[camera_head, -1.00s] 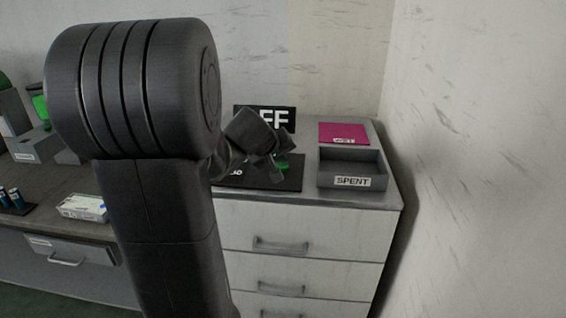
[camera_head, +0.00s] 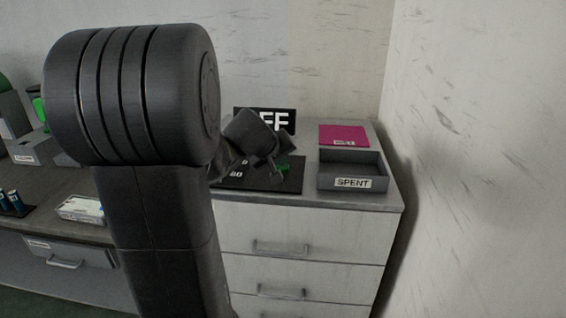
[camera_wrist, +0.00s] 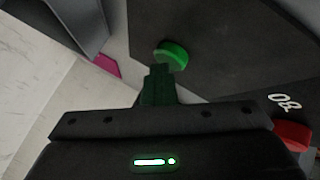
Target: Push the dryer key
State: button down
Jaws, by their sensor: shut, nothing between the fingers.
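A round green key (camera_wrist: 171,55) stands on a dark panel (camera_wrist: 215,45) in the wrist view. In the head view the green key (camera_head: 283,167) shows just right of my gripper's tip, on the dark panel (camera_head: 290,184). My gripper (camera_wrist: 158,72) is shut and empty, its fingertips at the near edge of the green key. I cannot tell whether they touch it. A red key (camera_wrist: 292,135) is at the lower right of the wrist view, partly hidden by my gripper's body. No label for the dryer can be read. My arm hides part of the panel.
A black sign (camera_head: 286,121) ending in "FF" stands behind the panel, partly hidden. A grey tray marked SPENT (camera_head: 353,184) and a magenta pad (camera_head: 343,134) lie to the right, beside the wall. A white box (camera_head: 80,209) is on the left bench.

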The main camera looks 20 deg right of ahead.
aim_at(281, 168)
jog(key=shift+r+p, duration=2)
jog(key=shift+r, duration=0.75)
